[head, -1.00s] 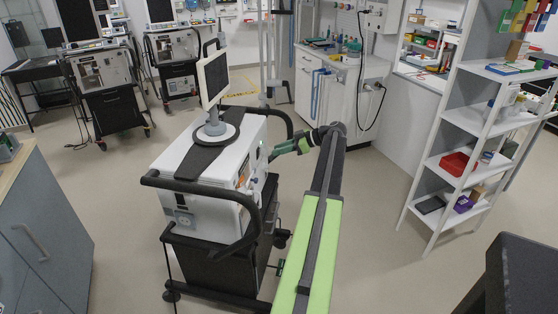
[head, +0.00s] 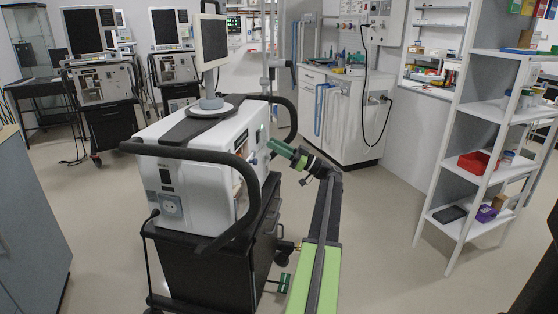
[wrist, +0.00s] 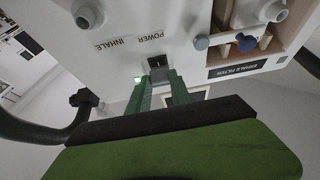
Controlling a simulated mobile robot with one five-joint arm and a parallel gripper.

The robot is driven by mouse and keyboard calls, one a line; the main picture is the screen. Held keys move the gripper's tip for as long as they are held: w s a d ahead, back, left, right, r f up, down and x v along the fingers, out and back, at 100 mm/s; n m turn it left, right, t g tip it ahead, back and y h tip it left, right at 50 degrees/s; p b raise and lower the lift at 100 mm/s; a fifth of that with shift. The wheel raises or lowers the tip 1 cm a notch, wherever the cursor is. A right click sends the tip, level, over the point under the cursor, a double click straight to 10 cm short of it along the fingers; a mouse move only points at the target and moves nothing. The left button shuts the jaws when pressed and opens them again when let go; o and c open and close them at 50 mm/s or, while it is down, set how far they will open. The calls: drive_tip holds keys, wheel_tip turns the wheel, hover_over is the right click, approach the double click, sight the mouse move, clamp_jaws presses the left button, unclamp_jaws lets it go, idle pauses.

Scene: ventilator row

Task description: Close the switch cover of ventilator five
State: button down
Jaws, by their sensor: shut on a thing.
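The white ventilator (head: 205,160) stands on a dark cart in the head view, its monitor on top. In the wrist view its panel (wrist: 120,22) appears upside down, with the words POWER and INHALE. A small black switch (wrist: 157,64) lies just beyond my fingertips. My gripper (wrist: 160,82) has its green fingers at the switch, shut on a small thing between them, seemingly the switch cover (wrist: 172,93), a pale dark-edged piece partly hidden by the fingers. The cover's exact angle cannot be told. In the head view my gripper (head: 276,147) reaches the ventilator's right side.
Black handle bars (head: 215,158) curve around the ventilator; one shows in the wrist view (wrist: 50,128). Ports and a blue knob (wrist: 202,42) sit near the switch. A white shelf (head: 485,120) stands right. Floor between is clear.

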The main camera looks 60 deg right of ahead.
drive_tip(key=t+b, duration=0.1)
drive_tip(key=b, duration=0.1)
drive_tip(key=w+t+y+b, duration=0.1)
drive_tip(key=b, duration=0.1)
drive_tip(key=shift+w+a+f, duration=0.15)
drive_tip(key=shift+w+f, duration=0.05)
drive_tip(key=shift+f, duration=0.2)
drive_tip(key=shift+t, duration=0.3)
drive_tip(key=c, duration=1.2)
unclamp_jaws()
drive_tip(key=shift+o, duration=0.2)
drive_tip(key=b+v, duration=1)
drive_tip(key=v, duration=0.7)
drive_tip(key=shift+s+b, duration=0.3)
